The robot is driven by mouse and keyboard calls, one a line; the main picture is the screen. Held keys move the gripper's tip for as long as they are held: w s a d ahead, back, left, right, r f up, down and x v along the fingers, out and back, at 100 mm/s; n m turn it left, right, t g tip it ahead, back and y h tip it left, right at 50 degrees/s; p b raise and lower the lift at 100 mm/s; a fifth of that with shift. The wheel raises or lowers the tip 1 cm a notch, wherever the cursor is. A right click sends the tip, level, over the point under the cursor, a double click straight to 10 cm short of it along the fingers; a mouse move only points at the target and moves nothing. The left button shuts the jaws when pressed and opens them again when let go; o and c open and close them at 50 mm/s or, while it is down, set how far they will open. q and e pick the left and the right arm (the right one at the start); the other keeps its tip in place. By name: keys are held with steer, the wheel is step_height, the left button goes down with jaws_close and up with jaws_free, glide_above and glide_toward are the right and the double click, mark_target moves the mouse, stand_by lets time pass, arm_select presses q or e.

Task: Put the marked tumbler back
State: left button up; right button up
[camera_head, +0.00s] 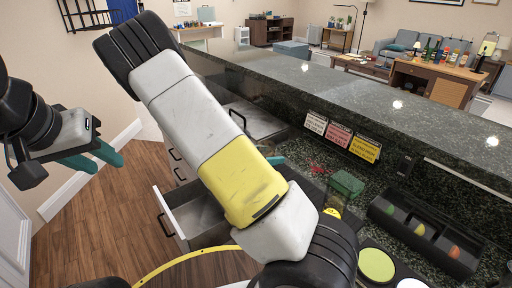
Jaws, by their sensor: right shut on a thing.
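My left gripper (92,158) is at the left, its two teal fingers apart and empty, above the wooden floor. My right arm crosses the middle of the view and hides most of my right gripper; only a teal part of it (277,160) shows past the arm, over the counter. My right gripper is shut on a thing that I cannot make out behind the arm. I cannot pick out the marked tumbler for certain. A clear, yellowish vessel (335,204) stands on the counter just right of my arm, partly covered by it.
A green block-like thing (347,184) and a thin red thing (318,168) are on the counter. White, pink and yellow cards (365,148) stand along the ledge. A black divided tray (404,236) holds fruit-like pieces. A green disc (376,265) lies in front. A drawer (178,231) stands open.

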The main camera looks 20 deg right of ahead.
steer(key=shift+f, duration=0.3)
steer(key=shift+f, duration=0.1)
steer(key=o, duration=1.7)
